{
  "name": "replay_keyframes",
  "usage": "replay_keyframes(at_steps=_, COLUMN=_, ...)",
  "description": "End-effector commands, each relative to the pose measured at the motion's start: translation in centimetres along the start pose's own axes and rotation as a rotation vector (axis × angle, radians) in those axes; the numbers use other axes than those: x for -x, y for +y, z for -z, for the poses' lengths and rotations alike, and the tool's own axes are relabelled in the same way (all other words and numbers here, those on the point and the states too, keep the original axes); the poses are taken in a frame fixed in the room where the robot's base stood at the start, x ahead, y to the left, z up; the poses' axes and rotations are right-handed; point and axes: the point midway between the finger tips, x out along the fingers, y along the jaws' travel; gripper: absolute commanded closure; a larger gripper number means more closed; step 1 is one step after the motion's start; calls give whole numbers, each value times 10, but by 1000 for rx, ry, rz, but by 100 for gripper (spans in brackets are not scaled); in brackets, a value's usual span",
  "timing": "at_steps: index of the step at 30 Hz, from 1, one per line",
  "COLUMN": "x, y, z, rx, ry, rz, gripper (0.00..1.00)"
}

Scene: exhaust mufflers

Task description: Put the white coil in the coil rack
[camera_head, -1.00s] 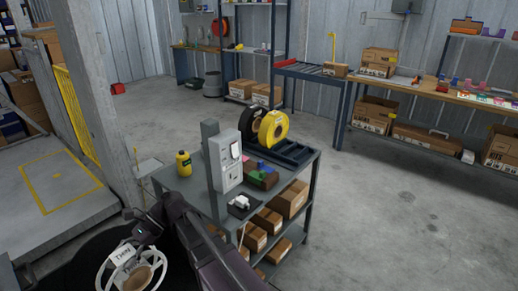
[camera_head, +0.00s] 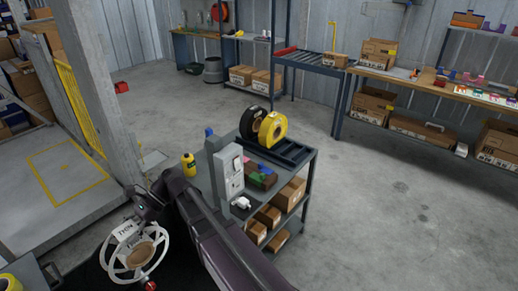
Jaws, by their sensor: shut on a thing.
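The white coil (camera_head: 117,262) is a spoked white reel with a brown core and a label, at the lower left. My gripper (camera_head: 139,232) is shut on it at its upper rim, and the arm partly hides the fingers. The coil is held up, close to my dark base. The coil rack (camera_head: 290,151) is a dark slatted frame on top of the grey cart. A black coil (camera_head: 251,122) and a yellow coil (camera_head: 272,128) stand upright at its left end. The slots to their right look empty.
A concrete pillar (camera_head: 97,90) stands left. The floor right of the cart is clear.

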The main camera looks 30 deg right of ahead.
Motion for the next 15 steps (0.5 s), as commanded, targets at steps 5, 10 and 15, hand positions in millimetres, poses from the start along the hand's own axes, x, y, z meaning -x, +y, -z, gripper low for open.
replay_keyframes(at_steps=5, x=12, y=0, z=-30, rx=0, ry=-2, rz=0, gripper=90)
replay_keyframes(at_steps=10, x=20, y=0, z=-49, rx=0, ry=-2, rz=0, gripper=90)
replay_keyframes(at_steps=15, x=26, y=0, z=-62, rx=0, ry=-2, rz=0, gripper=90)
